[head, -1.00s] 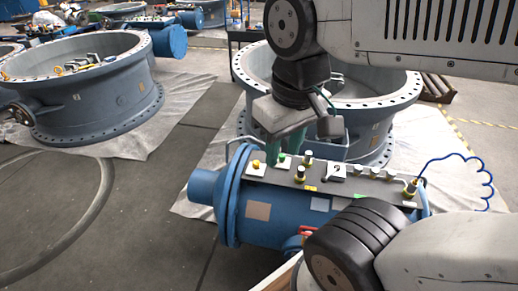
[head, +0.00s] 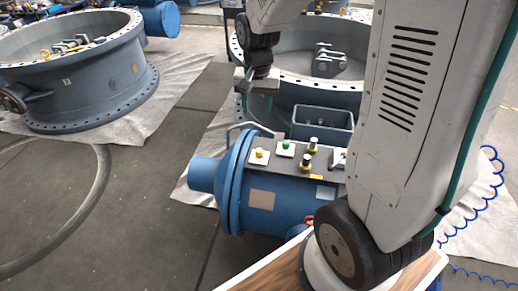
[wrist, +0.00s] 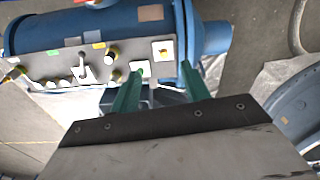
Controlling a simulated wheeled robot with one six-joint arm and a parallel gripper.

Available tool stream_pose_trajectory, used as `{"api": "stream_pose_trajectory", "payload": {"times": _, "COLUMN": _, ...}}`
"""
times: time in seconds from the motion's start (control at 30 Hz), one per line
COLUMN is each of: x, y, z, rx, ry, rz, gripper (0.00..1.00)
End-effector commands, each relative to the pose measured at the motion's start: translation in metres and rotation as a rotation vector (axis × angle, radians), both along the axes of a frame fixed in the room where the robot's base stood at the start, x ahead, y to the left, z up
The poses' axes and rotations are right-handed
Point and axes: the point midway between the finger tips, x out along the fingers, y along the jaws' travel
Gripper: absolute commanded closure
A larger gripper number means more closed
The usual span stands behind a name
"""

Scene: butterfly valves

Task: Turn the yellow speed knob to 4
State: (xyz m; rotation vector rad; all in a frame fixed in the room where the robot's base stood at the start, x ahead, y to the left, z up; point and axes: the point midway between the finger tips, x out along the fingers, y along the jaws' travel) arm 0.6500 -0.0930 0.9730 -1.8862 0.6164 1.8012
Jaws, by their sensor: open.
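A small yellow knob (head: 260,153) stands on a white square plate at the left end of the grey panel (head: 285,167) on top of the blue cylinder (head: 205,174). Its scale and setting are too small to read. The knob also shows in the wrist view (wrist: 163,50), ahead of and roughly between my fingertips. My gripper (head: 258,106) is open and empty, beyond the panel and apart from the knob. Its green fingers (wrist: 162,68) point towards the panel's knob end. A green knob (head: 286,144) on a white plate is beside the yellow one.
Two black-topped posts with yellow bases (head: 313,144) stand right of the knobs. A blue bin (head: 322,126) and a large flanged valve ring (head: 345,88) lie beyond. My arm hides the panel's right end.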

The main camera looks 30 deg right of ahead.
Motion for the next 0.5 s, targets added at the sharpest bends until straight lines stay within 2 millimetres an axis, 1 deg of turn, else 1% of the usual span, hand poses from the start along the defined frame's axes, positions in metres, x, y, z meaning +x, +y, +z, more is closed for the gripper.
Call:
{"api": "stream_pose_trajectory", "payload": {"times": 0.03, "x": 0.012, "y": -0.007, "z": -0.021, "rx": 0.003, "ry": 0.015, "rz": -0.045, "gripper": 0.54}}
{"api": "stream_pose_trajectory", "payload": {"times": 0.07, "x": 0.019, "y": -0.011, "z": -0.032, "rx": 0.005, "ry": 0.016, "rz": -0.073, "gripper": 0.54}}
{"api": "stream_pose_trajectory", "payload": {"times": 0.1, "x": 0.028, "y": -0.016, "z": -0.048, "rx": 0.007, "ry": 0.022, "rz": -0.109, "gripper": 0.54}}
{"api": "stream_pose_trajectory", "payload": {"times": 0.17, "x": 0.039, "y": -0.024, "z": -0.071, "rx": 0.008, "ry": 0.025, "rz": -0.161, "gripper": 0.54}}
{"api": "stream_pose_trajectory", "payload": {"times": 0.2, "x": 0.046, "y": -0.029, "z": -0.086, "rx": 0.010, "ry": 0.029, "rz": -0.196, "gripper": 0.54}}
{"api": "stream_pose_trajectory", "payload": {"times": 0.3, "x": 0.059, "y": -0.040, "z": -0.122, "rx": 0.012, "ry": 0.037, "rz": -0.272, "gripper": 0.54}}
{"api": "stream_pose_trajectory", "payload": {"times": 0.4, "x": 0.067, "y": -0.048, "z": -0.151, "rx": 0.014, "ry": 0.040, "rz": -0.332, "gripper": 0.54}}
{"api": "stream_pose_trajectory", "payload": {"times": 0.5, "x": 0.072, "y": -0.054, "z": -0.171, "rx": 0.015, "ry": 0.042, "rz": -0.372, "gripper": 0.54}}
